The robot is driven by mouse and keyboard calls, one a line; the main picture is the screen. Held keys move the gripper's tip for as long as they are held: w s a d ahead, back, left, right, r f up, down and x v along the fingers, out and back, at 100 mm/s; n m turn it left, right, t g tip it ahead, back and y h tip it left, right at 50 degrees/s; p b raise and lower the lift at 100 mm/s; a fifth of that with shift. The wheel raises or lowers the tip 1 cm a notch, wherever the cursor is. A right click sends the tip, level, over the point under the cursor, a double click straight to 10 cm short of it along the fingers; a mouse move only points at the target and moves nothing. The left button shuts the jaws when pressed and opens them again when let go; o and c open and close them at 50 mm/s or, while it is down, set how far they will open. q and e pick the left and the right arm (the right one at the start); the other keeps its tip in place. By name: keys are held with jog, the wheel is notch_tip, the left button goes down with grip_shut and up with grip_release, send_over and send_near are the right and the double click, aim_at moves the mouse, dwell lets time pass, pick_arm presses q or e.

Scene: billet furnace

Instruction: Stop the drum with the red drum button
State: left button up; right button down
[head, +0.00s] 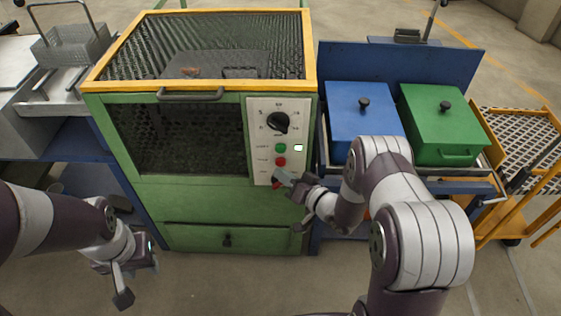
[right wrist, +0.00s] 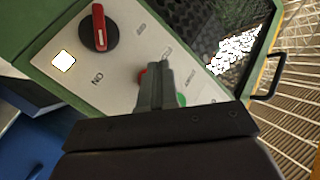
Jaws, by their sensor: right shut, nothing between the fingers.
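The light control panel (head: 264,150) is on the front of the green drum machine. It carries a black dial (head: 278,122), a green button (head: 281,147), a red button (head: 280,161) and a lit white square (head: 298,147). My right gripper (head: 279,177) is shut and empty, its tips at the panel just below the red button. In the right wrist view the shut fingers (right wrist: 160,68) partly cover the red button (right wrist: 142,76); I cannot tell whether they touch it. A red-handled switch (right wrist: 99,27) is beside it. My left gripper (head: 150,263) hangs low at left, its fingers unclear.
The machine has a yellow-framed mesh top (head: 220,50) and a front handle (head: 190,95). A blue bin (head: 350,110) and a green bin (head: 436,115) stand close to the right. A wire basket (head: 72,45) is at left. The floor in front is mostly clear.

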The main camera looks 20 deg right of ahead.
jog(key=shift+s+a+p, duration=0.25)
jog(key=shift+s+p, duration=0.1)
jog(key=shift+s, duration=0.45)
jog(key=shift+s+a+p, duration=0.2)
jog(key=shift+s+p, duration=0.15)
jog(key=shift+s, duration=0.5)
jog(key=shift+s+a+p, duration=0.25)
jog(key=shift+s+p, duration=0.1)
jog(key=shift+s, duration=0.45)
